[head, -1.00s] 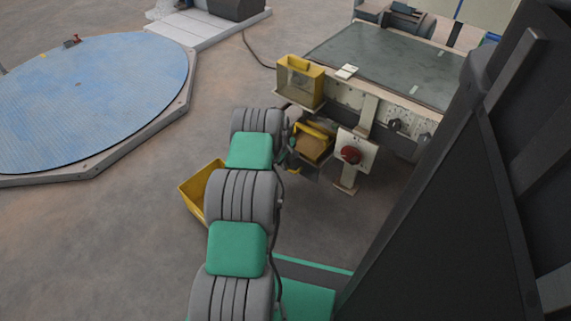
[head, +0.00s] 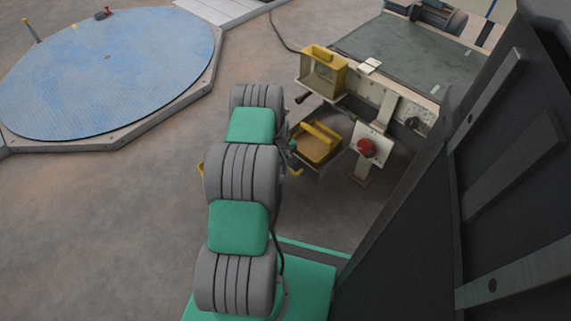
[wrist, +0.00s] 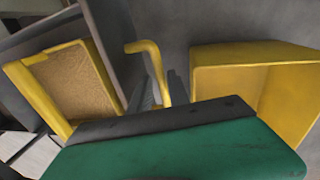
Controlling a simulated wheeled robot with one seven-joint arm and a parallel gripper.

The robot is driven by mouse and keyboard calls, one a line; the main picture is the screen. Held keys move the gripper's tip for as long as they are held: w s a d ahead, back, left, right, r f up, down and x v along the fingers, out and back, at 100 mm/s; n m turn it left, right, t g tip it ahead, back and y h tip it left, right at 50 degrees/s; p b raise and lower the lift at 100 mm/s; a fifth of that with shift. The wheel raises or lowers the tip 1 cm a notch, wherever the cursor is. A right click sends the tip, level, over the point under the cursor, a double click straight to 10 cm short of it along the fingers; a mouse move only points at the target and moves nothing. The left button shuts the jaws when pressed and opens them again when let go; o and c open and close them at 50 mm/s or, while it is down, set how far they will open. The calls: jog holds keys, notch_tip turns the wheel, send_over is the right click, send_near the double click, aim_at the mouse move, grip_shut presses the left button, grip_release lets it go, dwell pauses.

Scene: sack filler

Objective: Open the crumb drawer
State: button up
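The crumb drawer (head: 317,146) is a grey box with a yellow-rimmed, tan-filled top, under the machine's front edge. It sticks out, with its top exposed. In the wrist view its tan contents (wrist: 72,82) show at left beside a grey front plate. A bent yellow handle (wrist: 153,66) stands near that plate; its lower end is hidden by my gripper's green and black body. My gripper (head: 290,147) is at the drawer's left, front side, close to the handle.
A yellow bin (wrist: 255,75) stands on the floor, mostly behind my arm in the head view. A yellow box (head: 323,72) sits above the drawer. A red button (head: 366,147) on a post stands at right. A blue turntable (head: 105,70) lies left; floor between is clear.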

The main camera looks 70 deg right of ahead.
jog(key=shift+o, duration=0.9)
notch_tip(320, 180, up, 8)
jog(key=a+p, duration=0.1)
jog(key=p, duration=0.2)
jog(key=shift+w+a+f, duration=0.15)
jog(key=shift+w+a, duration=0.05)
jog(key=shift+w, duration=0.15)
